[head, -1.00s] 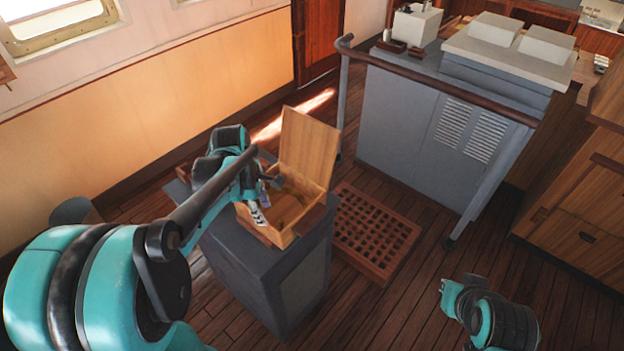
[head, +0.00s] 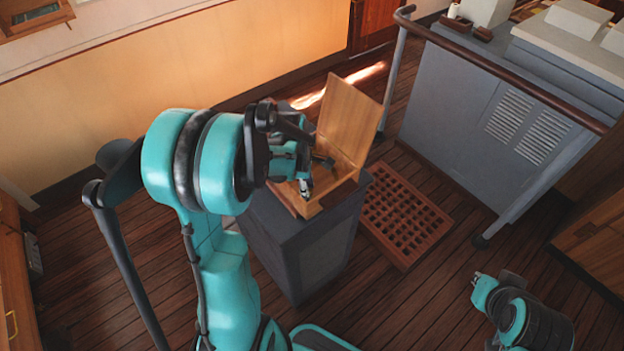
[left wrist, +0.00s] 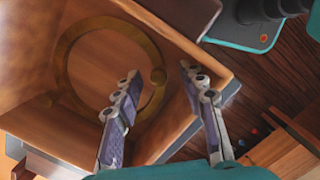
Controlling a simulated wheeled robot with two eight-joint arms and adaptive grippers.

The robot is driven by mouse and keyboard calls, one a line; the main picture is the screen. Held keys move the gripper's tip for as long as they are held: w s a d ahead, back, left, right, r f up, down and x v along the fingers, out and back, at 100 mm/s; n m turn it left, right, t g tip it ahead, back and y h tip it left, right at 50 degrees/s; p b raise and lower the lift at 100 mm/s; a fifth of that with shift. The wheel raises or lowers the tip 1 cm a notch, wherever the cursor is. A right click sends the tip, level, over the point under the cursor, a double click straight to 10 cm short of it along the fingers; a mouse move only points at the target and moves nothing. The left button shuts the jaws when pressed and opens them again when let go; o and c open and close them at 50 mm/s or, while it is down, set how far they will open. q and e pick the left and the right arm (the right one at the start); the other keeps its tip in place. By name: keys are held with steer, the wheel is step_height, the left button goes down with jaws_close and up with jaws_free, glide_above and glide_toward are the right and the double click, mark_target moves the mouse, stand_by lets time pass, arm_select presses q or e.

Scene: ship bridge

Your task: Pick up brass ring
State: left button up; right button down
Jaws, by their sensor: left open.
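In the head view the ring cannot be made out. The box (head: 345,172) stands on a grey cabinet with its lid up. My left gripper (left wrist: 160,76) is open and empty. Its left finger overlaps the ring in the wrist view and its right finger is over the box wall. In the head view my left gripper (head: 305,187) is at the box's front left. My right gripper (head: 479,277) is low at right, its jaws unclear.
The raised lid (head: 348,115) stands at the back of the box. The grey cabinet (head: 315,255) is beside a wooden floor grating (head: 402,215). A large grey console (head: 490,100) with a handrail stands at right. The plank floor in front is clear.

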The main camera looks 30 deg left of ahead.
arm_select(q)
steer(key=shift+w+d+f, duration=0.1)
steer(key=shift+f, duration=0.5)
steer(key=shift+w+d+f, duration=0.1)
steer(key=shift+f, duration=0.45)
steer(key=shift+s+r, duration=0.1)
steer(key=shift+c, duration=0.4)
jaws_close()
